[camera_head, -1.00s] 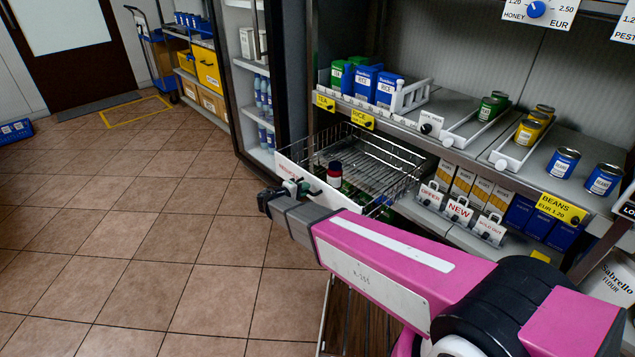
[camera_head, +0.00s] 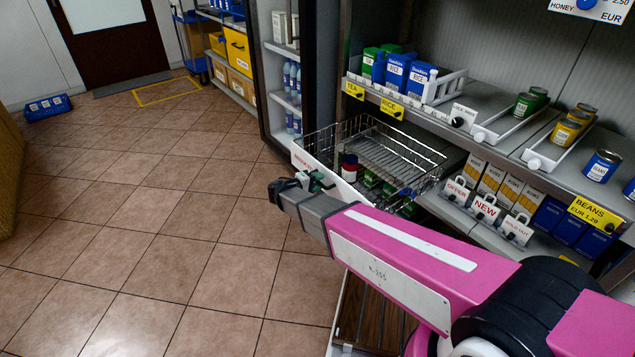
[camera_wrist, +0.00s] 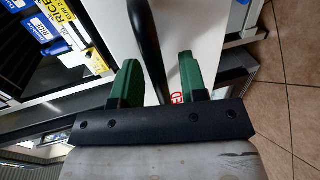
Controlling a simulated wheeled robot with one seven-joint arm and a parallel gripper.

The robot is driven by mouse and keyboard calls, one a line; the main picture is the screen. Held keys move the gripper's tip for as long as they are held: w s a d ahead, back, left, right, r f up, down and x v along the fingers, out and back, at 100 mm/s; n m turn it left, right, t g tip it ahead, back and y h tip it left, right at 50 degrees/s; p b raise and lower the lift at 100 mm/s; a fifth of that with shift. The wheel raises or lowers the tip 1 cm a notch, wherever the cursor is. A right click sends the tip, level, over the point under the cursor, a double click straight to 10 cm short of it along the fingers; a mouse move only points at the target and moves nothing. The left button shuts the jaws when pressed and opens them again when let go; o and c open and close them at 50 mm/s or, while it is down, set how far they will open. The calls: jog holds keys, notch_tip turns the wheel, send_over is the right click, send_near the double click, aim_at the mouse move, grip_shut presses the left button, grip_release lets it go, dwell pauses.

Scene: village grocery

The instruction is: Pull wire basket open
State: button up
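The wire basket (camera_head: 322,138) sits on the lower shelf level and sticks out past the shelf edge. Its white front panel (camera_head: 337,184) carries a dark handle. A dark-lidded jar with a red label (camera_head: 349,167) and some green items are inside. My gripper (camera_head: 314,182) is at the panel's left part. In the wrist view my gripper (camera_wrist: 160,80) has its two green fingers on either side of the black handle (camera_wrist: 147,40). The white panel (camera_wrist: 195,28) lies behind the fingers.
The shelf above holds rice packets (camera_head: 398,70) and cans (camera_head: 602,165). A tall cabinet with bottles (camera_head: 292,75) stands to the left. The tiled floor (camera_head: 150,230) in front is clear.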

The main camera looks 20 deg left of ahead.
jog(key=v, duration=1)
jog(key=shift+s+a, duration=0.25)
jog(key=shift+s, duration=0.1)
dwell(0.3)
